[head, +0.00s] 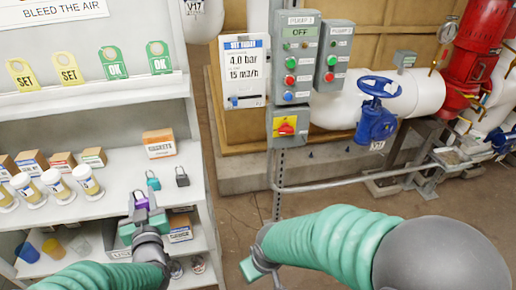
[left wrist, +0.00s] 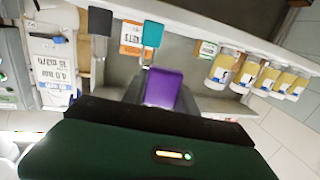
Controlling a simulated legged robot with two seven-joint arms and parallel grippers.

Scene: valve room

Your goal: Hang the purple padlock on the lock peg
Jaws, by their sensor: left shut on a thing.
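The purple padlock (head: 141,203) is between the jaws of my left gripper (head: 142,217), at the front of the shelf unit. In the left wrist view its purple body (left wrist: 164,89) shows in front of the jaws, which are shut on it. A teal padlock (head: 153,182) and a black padlock (head: 182,178) are at the shelf just beyond it. They also show in the left wrist view, the teal one (left wrist: 153,33) and the black one (left wrist: 100,21). My right gripper (head: 257,270) is low in the head view, its jaws unclear. I cannot make out the lock peg.
A grey control box (head: 297,60) with a yellow and red switch (head: 286,127) stands right of the shelf. A blue valve wheel (head: 379,87) is on the white pipe. A grey rail (head: 340,184) runs low. Boxes and jars (head: 88,179) fill the shelf's left; floor between is clear.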

